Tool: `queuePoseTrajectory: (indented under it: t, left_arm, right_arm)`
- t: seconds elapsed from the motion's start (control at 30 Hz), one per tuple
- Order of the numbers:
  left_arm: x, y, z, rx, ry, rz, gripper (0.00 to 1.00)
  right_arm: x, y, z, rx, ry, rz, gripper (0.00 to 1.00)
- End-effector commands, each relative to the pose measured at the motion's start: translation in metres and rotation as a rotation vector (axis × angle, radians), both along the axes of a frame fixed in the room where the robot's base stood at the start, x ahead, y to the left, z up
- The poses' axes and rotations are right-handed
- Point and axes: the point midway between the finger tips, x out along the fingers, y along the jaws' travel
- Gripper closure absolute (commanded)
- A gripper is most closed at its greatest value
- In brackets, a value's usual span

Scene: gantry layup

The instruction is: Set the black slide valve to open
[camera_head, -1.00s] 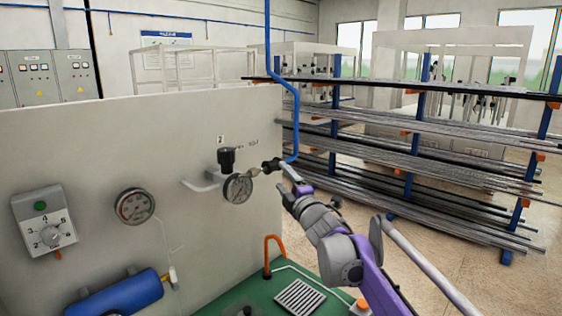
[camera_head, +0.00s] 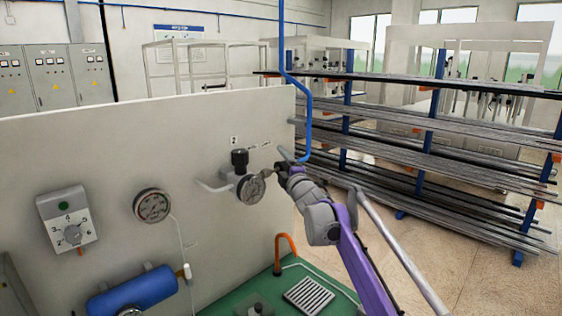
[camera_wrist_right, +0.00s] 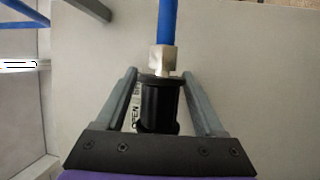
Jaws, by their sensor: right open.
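The black slide valve (camera_wrist_right: 160,105) is a ribbed black sleeve in the right wrist view, below a brass nut on a blue air hose. My right gripper (camera_wrist_right: 158,75) is open, with one finger on each side of the sleeve. Narrow gaps seem to show between fingers and sleeve. In the head view my right gripper (camera_head: 281,168) is at the end of the blue hose, right of the round gauge (camera_head: 251,188), and mostly hides the valve. My left gripper is out of view.
The pale panel (camera_head: 90,150) carries another gauge (camera_head: 152,206), a dial box (camera_head: 67,220) and a blue cylinder (camera_head: 135,290). An orange hook-shaped pipe (camera_head: 286,243) stands below my right arm. A pipe rack (camera_head: 430,150) stands behind on the right.

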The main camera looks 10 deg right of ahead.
Motion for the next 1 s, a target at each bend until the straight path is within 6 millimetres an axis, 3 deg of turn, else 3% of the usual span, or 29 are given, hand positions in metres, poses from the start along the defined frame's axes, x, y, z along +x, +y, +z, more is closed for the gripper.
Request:
queuePoseTrajectory:
  t: [0.17,0.57,1.0]
  left_arm:
    - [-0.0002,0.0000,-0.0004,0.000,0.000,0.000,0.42]
    - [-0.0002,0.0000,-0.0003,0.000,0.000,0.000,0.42]
    - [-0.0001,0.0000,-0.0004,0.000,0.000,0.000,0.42]
  right_arm:
    - [0.0000,0.0001,-0.0005,0.000,0.000,0.000,0.30]
    - [-0.0002,0.0000,-0.0004,0.000,0.000,0.000,1.00]
    - [-0.0002,0.0000,-0.0005,0.000,0.001,0.000,1.00]
